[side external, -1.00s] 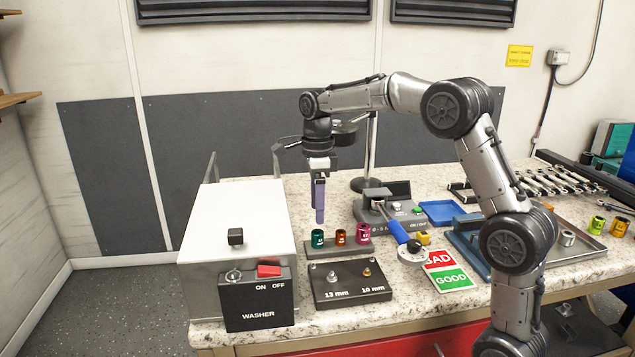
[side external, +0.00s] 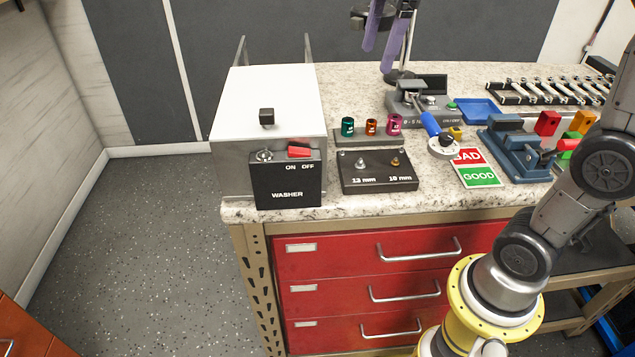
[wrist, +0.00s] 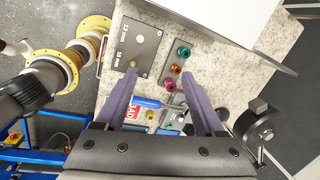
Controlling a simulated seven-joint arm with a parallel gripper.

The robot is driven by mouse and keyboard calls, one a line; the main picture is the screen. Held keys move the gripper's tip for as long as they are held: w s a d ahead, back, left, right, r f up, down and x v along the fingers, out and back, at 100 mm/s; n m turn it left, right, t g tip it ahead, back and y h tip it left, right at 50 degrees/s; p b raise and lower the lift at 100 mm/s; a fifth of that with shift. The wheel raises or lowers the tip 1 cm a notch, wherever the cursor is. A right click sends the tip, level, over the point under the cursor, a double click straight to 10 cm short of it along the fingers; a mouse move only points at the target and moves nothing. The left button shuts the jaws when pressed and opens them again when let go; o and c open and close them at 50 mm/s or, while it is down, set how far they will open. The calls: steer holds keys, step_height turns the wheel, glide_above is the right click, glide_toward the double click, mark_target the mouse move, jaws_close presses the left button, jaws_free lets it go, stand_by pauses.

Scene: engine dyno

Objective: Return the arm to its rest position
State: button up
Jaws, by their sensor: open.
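My gripper (side external: 377,58) hangs at the top edge of the side external view, over the back of the bench, with its two purple fingers apart and nothing between them. In the wrist view the gripper (wrist: 158,76) also shows its fingers spread and empty, high above the bench. Most of my upper arm is outside the side external frame; my lower links rise at the right.
A washer box (side external: 285,178) stands at the bench's left. Right of it are a bolt plate (side external: 378,182), three coloured sockets (side external: 371,127), a torque tester (side external: 437,113), a BAD/GOOD card (side external: 480,178) and a vise (side external: 520,150). Red drawers (side external: 340,257) lie below.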

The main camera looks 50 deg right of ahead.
steer(key=s+a+f+n+t, duration=0.1)
steer(key=s+f+n, duration=0.5)
steer(key=n, duration=0.6)
steer(key=s+a+f+n+t, duration=0.2)
steer(key=s+a+f+n, duration=0.1)
steer(key=s+f+n, duration=0.4)
steer(key=shift+s+a+n, duration=0.25)
steer(key=shift+s+n, duration=1.65)
steer(key=shift+n, duration=0.5)
